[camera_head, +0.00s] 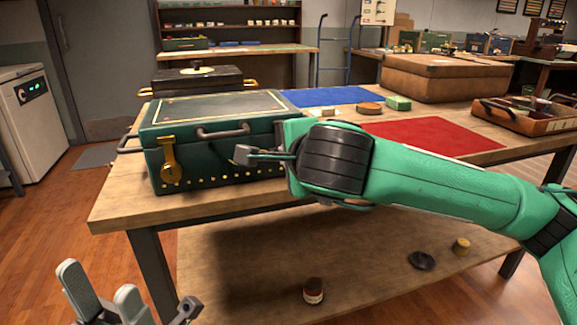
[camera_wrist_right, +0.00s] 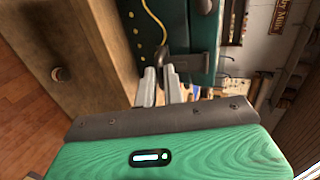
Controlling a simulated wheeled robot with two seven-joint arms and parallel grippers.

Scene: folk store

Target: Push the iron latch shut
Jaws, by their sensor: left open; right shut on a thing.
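The dark green chest (camera_head: 225,170) stands on the wooden table, its lid down. A brass clasp (camera_head: 170,160) hangs on its front left, and a dark handle (camera_head: 222,131) is on the front of the lid. My right gripper (camera_head: 262,155) is at the chest's front, pointing left. In the right wrist view its fingers (camera_wrist_right: 160,88) are shut on a dark iron piece (camera_wrist_right: 169,72), which seems to be the iron latch. How far the latch is closed is hidden by the gripper. My left gripper (camera_head: 98,286) is open and empty at the lower left, in front of the table.
A black box (camera_head: 190,82) stands behind the chest. A blue mat (camera_head: 325,96), a red mat (camera_head: 435,135), a brown case (camera_head: 445,78) and a wooden tray (camera_head: 530,115) are on the table. A small jar (camera_head: 313,291) is on the lower shelf.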

